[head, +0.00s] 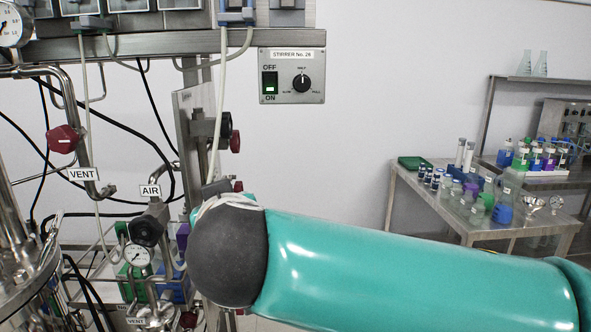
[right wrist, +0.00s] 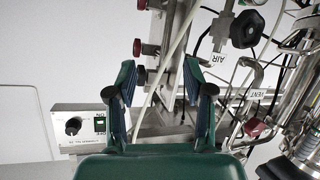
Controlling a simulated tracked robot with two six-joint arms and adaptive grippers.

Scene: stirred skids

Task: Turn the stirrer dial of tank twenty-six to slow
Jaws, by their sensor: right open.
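The stirrer panel (head: 291,97), labelled STIRRER No. 26, hangs under the steel frame in the head view. Its black dial (head: 302,83) has marks for slow, half and full, and its pointer appears to point up toward half. A green OFF/ON switch (head: 269,83) sits left of the dial. In the right wrist view the panel appears upside down at left, with the dial (right wrist: 73,126) beside my right gripper (right wrist: 160,78). That gripper is open and empty, apart from the dial. In the head view it is hidden behind my right arm. My left gripper is not in view.
Pipes, hoses and red-handled valves (head: 63,139) crowd the left of the head view. A steel post (head: 196,125) stands left of the panel. A side table (head: 405,180) with bottles stands at right. The wall below and right of the panel is clear.

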